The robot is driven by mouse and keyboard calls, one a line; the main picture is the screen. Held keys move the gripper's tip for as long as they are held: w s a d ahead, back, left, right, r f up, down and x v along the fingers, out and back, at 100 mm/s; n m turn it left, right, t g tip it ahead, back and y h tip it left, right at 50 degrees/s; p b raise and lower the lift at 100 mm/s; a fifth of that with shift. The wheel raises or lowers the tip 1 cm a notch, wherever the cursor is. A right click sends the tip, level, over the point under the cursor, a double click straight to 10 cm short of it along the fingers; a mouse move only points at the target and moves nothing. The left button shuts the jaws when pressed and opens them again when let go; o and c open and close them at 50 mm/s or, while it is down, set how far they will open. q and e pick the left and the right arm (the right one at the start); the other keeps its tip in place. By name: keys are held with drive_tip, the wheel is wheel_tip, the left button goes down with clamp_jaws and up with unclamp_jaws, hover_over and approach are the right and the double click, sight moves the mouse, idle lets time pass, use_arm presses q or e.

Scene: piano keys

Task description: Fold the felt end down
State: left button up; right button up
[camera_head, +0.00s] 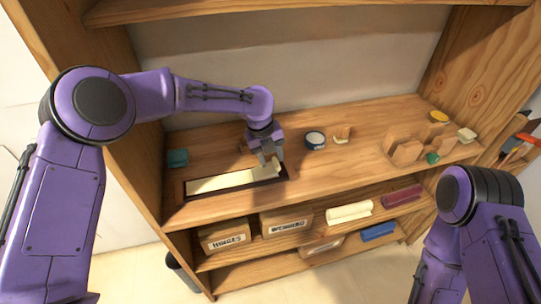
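A long cream piano key strip (222,182) lies in a dark shallow tray (190,195) on the left half of the wooden shelf top. A pale raised piece, perhaps the felt end (272,165), shows at the strip's right end. My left gripper (268,161) points down at that right end, at or just above it. Its fingertips are small and partly merge with the pale piece, so I cannot tell whether they grip it. My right arm comes in at the lower right; its gripper is out of the picture.
A teal block (177,158) stands left of the tray. A blue-and-white round tin (315,140) and a small wooden block (342,134) stand to its right. A wooden rack (404,152) is farther right.

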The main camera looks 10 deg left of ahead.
sight(263, 171)
use_arm(q)
drive_tip(key=shift+r, duration=0.1)
drive_tip(key=b+v, duration=0.1)
drive_tip(key=v, duration=0.9)
drive_tip(key=shift+r+b, duration=0.15)
drive_tip(key=shift+b, duration=0.2)
drive_tip(key=shift+s+a, duration=0.1)
drive_tip(key=shift+a, duration=0.05)
